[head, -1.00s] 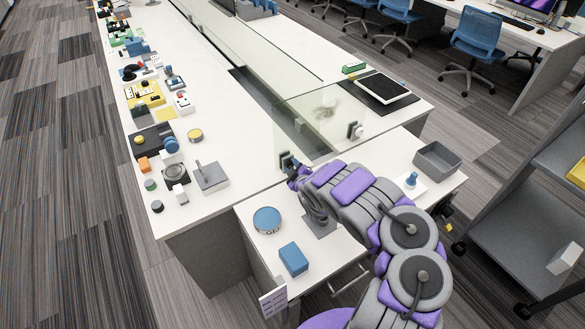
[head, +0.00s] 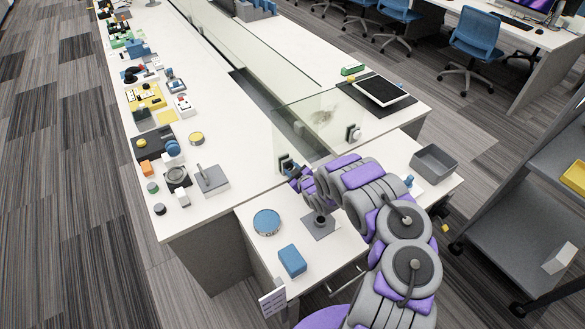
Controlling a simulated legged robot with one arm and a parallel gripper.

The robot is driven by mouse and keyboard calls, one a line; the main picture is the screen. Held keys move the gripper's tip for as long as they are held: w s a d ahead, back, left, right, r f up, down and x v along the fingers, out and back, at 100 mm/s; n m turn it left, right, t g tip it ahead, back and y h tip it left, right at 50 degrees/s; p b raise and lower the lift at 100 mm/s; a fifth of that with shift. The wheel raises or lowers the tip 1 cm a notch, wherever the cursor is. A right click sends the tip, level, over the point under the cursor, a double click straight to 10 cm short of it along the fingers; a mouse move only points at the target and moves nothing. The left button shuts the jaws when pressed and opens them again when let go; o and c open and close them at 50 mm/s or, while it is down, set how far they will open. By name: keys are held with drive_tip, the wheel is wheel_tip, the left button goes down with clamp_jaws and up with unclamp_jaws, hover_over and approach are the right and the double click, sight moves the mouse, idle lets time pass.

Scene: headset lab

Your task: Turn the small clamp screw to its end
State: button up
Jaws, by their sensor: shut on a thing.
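A small dark clamp (head: 285,162) sits at the lower left edge of the clear glass panel (head: 304,120). My gripper (head: 293,171) is right at this clamp, on its near side. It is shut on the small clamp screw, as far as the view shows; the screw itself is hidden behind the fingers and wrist. A second, paler clamp (head: 353,133) sits at the right edge of the panel. How far the screw is turned cannot be seen.
On the near table a round blue tin (head: 267,222), a blue box (head: 292,261) and a grey mat (head: 318,232) lie around my arm. A grey open bin (head: 434,162) stands at right. The long left bench holds many small items, including a grey block with a lever (head: 211,180).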

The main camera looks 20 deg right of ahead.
drive_tip(key=shift+s+f, duration=0.1)
drive_tip(key=shift+f, duration=0.15)
drive_tip(key=o, duration=1)
drive_tip(key=shift+r, duration=0.1)
drive_tip(key=shift+o, duration=0.2)
drive_tip(key=p+v, duration=0.3)
drive_tip(key=v, duration=1.4)
drive_tip(key=shift+d, duration=0.15)
